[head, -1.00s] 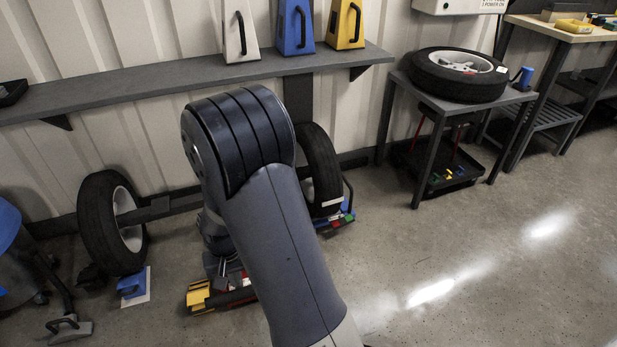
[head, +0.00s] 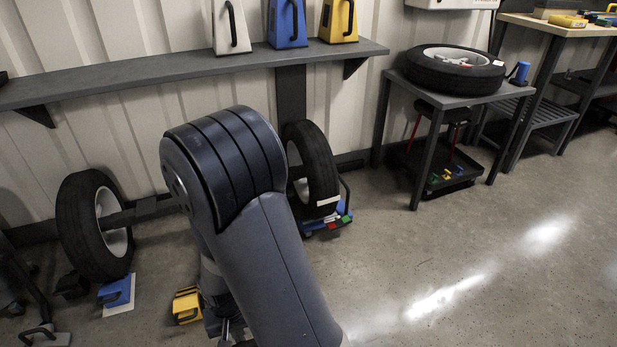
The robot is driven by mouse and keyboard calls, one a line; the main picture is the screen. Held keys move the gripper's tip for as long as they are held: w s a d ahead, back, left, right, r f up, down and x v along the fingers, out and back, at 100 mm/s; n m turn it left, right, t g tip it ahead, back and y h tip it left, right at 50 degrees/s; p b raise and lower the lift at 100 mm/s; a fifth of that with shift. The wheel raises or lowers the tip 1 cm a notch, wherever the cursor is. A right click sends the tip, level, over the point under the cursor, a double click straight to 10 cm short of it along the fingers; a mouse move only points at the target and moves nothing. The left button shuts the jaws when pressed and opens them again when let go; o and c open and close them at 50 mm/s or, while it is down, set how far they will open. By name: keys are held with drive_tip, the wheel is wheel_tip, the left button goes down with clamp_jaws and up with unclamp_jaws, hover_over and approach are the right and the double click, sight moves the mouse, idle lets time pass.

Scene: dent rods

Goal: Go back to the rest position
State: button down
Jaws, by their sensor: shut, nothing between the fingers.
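My arm's large grey links fill the lower middle of the head view. My gripper (head: 231,333) shows only in part, low in the view beside the forearm, and is cut by the bottom edge. It is shut and holds nothing. It points down toward the floor, just right of a yellow block-like item (head: 187,305). The arm hides part of the floor and of the axle behind it.
Two upright wheels (head: 88,225) (head: 318,165) stand by the wall, with blue chocks (head: 117,293) near the left one. A shelf (head: 170,74) carries white, blue and yellow cases. A tyre (head: 453,70) lies on a side table. Floor at right is clear.

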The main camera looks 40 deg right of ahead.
drive_tip(key=s+f+b, duration=0.1)
drive_tip(key=f, duration=0.1)
drive_tip(key=s+f+b, duration=0.1)
drive_tip(key=f, duration=0.2)
drive_tip(key=shift+s+a+f+b, duration=0.3)
drive_tip(key=shift+s+a+b, duration=0.1)
drive_tip(key=shift+r, duration=0.1)
drive_tip(key=w+r+p, duration=0.1)
drive_tip(key=r+p, duration=0.2)
drive_tip(key=w+d+r+p, duration=0.1)
drive_tip(key=w+r+p, duration=0.1)
drive_tip(key=r+p, duration=0.1)
drive_tip(key=w+r+p, duration=0.1)
drive_tip(key=r+p, duration=0.2)
drive_tip(key=shift+w+d+r, duration=0.25)
drive_tip(key=shift+w+r, duration=0.05)
drive_tip(key=shift+r, duration=0.05)
drive_tip(key=w+d+r+p, duration=0.2)
drive_tip(key=w+r+p, duration=0.4)
drive_tip(key=r, duration=0.1)
drive_tip(key=shift+w+r+p, duration=0.2)
drive_tip(key=shift+p, duration=0.15)
